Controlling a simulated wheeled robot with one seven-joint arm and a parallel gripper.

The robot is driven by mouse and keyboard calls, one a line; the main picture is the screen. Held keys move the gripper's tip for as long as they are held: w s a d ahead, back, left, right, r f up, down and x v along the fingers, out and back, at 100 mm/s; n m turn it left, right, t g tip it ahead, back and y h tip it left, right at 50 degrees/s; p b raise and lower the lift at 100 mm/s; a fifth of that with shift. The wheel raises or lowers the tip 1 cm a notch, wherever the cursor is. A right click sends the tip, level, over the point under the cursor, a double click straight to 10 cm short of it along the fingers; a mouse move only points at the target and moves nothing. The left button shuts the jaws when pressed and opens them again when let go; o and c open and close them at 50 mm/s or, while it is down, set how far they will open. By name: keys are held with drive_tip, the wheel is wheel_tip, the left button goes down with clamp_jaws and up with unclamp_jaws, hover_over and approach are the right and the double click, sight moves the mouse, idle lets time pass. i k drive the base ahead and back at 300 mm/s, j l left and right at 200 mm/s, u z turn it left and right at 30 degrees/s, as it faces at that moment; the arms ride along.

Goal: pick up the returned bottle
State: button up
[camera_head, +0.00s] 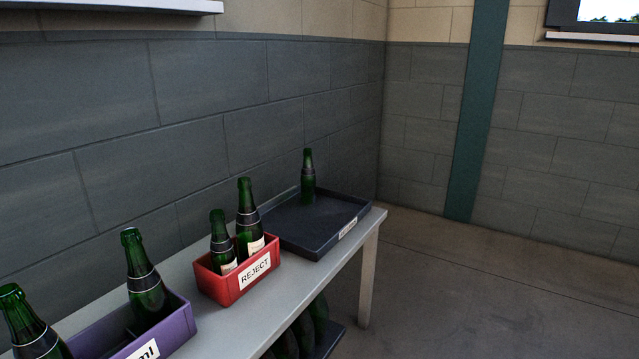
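One green bottle (308,178) stands upright at the back of a dark, shallow tray (290,246) on the far end of the table. A white label on the tray's front is too small to read. Two green bottles with pale labels (247,216) stand in a red box (214,290) marked REJECT. No bottle in view is marked as returned. My gripper is not in view.
A purple box (178,330) with green bottles (145,280) in or beside it is at the near left of the grey table (300,290). More dark bottles (303,335) sit on a lower level underneath. A block wall (210,90) runs close behind the table. The floor (480,290) at right is clear.

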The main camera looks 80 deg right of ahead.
sight(309, 181)
drive_tip(key=z, duration=2.7)
